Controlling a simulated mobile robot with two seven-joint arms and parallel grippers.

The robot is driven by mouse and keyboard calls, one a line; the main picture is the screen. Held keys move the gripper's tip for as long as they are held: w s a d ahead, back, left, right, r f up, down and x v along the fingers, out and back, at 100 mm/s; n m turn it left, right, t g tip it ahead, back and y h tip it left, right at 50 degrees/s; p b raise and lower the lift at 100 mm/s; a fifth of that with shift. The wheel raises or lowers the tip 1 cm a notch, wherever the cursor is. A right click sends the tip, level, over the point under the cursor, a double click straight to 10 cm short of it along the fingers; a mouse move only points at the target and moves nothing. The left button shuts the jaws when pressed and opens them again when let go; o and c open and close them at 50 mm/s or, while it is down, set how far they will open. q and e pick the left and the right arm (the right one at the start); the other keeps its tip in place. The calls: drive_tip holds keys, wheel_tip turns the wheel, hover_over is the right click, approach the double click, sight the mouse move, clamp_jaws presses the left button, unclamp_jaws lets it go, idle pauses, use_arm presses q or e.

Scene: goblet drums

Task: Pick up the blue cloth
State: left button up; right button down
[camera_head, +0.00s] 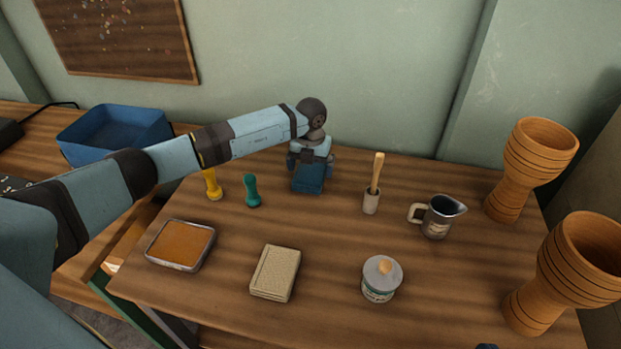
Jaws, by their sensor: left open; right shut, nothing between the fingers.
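The blue cloth (308,185) looks like a dark blue folded block near the back middle of the wooden table. My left arm reaches in from the left, and my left gripper (310,164) points down right over the cloth. Its fingers are open, one to each side of the cloth's upper part; I cannot tell whether they touch it. The gripper hides the top of the cloth. My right gripper cannot be made out; only a small dark bit shows at the bottom edge, right of centre.
A yellow tool (212,184) and a green tool (252,190) stand left of the cloth. A brush in a cup (371,201), a metal pitcher (439,218) and two goblet drums (525,165) are to the right. A tray (181,246), tan block (276,273) and lidded jar (381,281) are in front.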

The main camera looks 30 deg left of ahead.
use_arm(q)
drive_tip(key=shift+f, duration=0.7)
drive_tip(key=shift+r, duration=0.1)
drive_tip(key=shift+c, duration=0.5)
use_arm(e)
drive_tip(key=shift+w+a+r, duration=0.1)
drive_tip(key=shift+a+r, duration=0.05)
drive_tip(key=shift+r, duration=0.4)
use_arm(q)
drive_tip(key=c, duration=0.6)
drive_tip(key=shift+c, duration=0.2)
use_arm(e)
drive_tip(key=shift+f, duration=0.4)
use_arm(q)
drive_tip(key=shift+r, duration=0.3)
wheel_tip(320, 180, up, 14)
drive_tip(key=p, duration=0.3)
wheel_tip(320, 180, up, 4)
drive_tip(key=r+p, duration=0.1)
hover_over(310, 171)
drive_tip(key=shift+r, duration=0.2)
use_arm(e)
drive_tip(key=s+d+f+g+h, duration=0.2)
drive_tip(key=d+f+g, duration=0.1)
drive_tip(key=f, duration=0.2)
drive_tip(key=shift+s+f, duration=0.25)
drive_tip(key=shift+f, duration=0.05)
